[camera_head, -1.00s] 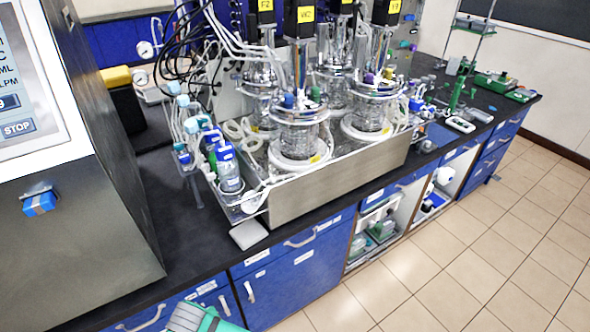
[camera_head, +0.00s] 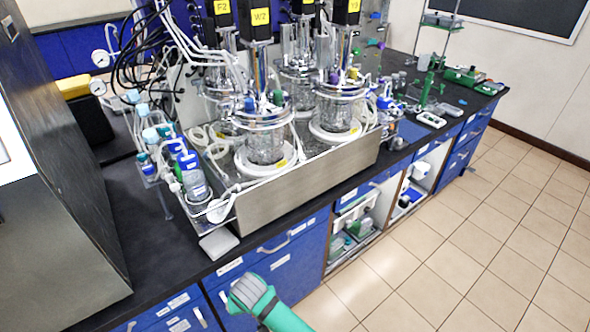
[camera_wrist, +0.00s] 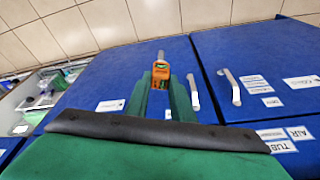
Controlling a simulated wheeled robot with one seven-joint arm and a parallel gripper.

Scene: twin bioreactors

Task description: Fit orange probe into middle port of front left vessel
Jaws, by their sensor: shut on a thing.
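My gripper (camera_wrist: 160,98) has green fingers, shut on the orange probe (camera_wrist: 161,73). The probe's body is orange with a dark part, and its pale metal end points away from the wrist. In the head view my grey and green gripper end (camera_head: 250,292) is low, in front of the blue cabinets; the probe cannot be made out there. The front left vessel (camera_head: 265,147) is clear glass with a shiny metal lid, well above and behind my gripper. A blue cap and a green cap show on its lid. The middle port cannot be made out clearly.
A metal tray (camera_head: 305,185) holds the vessels on the black bench (camera_head: 150,260). Blue-capped bottles (camera_head: 190,175) and tubing crowd its left side. A large steel cabinet (camera_head: 60,170) stands at left. The tiled floor (camera_head: 430,270) at right is clear.

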